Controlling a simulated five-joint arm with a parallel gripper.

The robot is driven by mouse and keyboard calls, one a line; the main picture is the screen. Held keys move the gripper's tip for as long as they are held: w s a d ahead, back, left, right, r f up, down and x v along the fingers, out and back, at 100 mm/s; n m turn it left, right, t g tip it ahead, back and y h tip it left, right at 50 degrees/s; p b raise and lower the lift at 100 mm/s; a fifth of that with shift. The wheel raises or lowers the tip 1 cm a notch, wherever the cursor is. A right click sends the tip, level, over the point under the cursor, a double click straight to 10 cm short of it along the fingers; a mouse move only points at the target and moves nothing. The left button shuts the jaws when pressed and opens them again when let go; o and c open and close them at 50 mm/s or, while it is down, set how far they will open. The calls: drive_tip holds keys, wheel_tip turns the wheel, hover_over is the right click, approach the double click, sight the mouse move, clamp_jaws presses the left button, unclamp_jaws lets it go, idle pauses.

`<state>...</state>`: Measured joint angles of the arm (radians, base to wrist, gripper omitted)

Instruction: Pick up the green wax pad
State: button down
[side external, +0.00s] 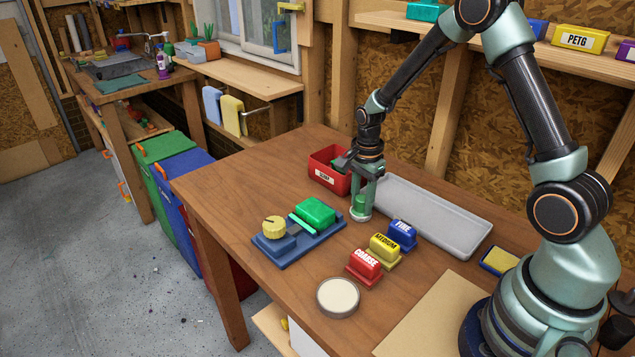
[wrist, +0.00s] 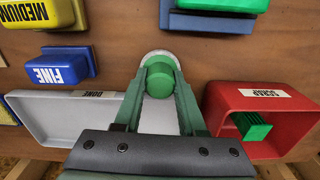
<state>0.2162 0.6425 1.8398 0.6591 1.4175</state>
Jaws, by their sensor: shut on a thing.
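My gripper (side external: 362,207) points down near the middle of the table, between the blue fixture and the grey tray. It is shut on the green wax pad, a green round grip on a pale round base (side external: 361,216). In the wrist view the pad's green top (wrist: 160,76) sits between the two fingertips (wrist: 161,88), with the pale rim showing beyond it. The pad looks upright, its base at or very near the table top; I cannot tell whether it touches. The fingers hide part of its sides.
A red scrap bin (side external: 322,168) holding a green piece (wrist: 251,126) stands close by. A long grey tray (side external: 440,222) lies right. Fine, medium and coarse blocks (side external: 384,246) and a round pale-topped tin (side external: 338,297) are in front. A blue fixture (side external: 298,246) bears a green block and yellow knob.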

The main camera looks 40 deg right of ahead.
sight(362, 197)
drive_tip(key=shift+r, duration=0.15)
wheel_tip(362, 197, up, 20)
idle(0.4)
drive_tip(key=c, duration=1.3)
unclamp_jaws()
clamp_jaws()
